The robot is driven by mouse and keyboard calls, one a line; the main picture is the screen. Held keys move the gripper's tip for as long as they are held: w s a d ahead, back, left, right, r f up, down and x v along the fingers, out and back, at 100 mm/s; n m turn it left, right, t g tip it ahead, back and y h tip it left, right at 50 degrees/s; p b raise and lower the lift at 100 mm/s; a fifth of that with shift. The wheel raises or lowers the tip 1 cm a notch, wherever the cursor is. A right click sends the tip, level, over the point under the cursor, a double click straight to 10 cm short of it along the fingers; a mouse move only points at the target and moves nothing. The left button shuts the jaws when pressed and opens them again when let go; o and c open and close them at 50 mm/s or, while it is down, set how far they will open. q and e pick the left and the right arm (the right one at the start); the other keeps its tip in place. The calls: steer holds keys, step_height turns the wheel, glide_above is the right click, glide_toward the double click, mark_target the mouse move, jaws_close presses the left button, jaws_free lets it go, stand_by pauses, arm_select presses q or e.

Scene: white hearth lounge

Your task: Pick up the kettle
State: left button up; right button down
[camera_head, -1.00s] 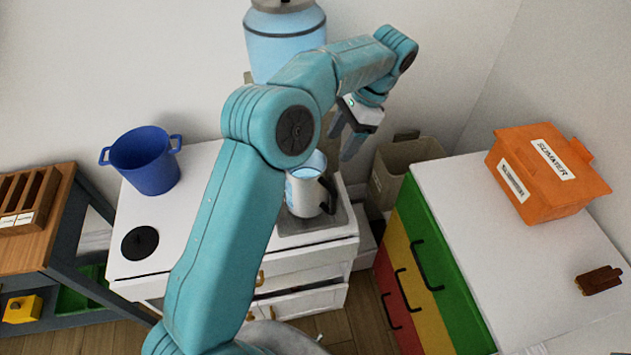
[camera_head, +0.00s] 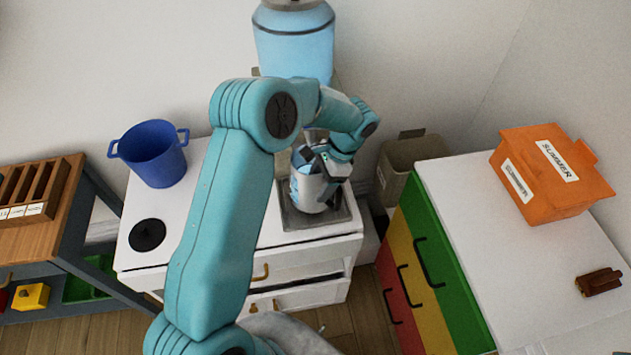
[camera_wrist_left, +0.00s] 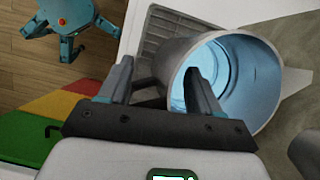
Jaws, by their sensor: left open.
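The kettle (camera_head: 308,190) is a light grey-white jug standing upright on the sunken tray (camera_head: 291,222) of the white counter, under the blue water dispenser (camera_head: 293,43). In the left wrist view the kettle (camera_wrist_left: 270,92) is seen from above, open-topped and bluish inside. My left gripper (camera_head: 325,168) is at the kettle's upper right side, where its wrist hides part of the rim and handle. In the left wrist view the left gripper (camera_wrist_left: 158,72) is open, one finger overlapping the kettle's mouth and the other outside it. A dark part, seemingly the handle, shows between them; contact is unclear.
A blue pot (camera_head: 152,155) and a black disc (camera_head: 147,235) are on the counter's left. A brown bin (camera_head: 408,160) stands right of it.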

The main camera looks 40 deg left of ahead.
arm_select(q)
steer(key=shift+s+a+f, duration=0.1)
steer(key=shift+a+f, duration=0.05)
steer(key=shift+f, duration=0.2)
steer(key=shift+s, duration=0.25)
steer(key=shift+r, duration=0.1)
steer(key=shift+c, duration=0.9)
jaws_close()
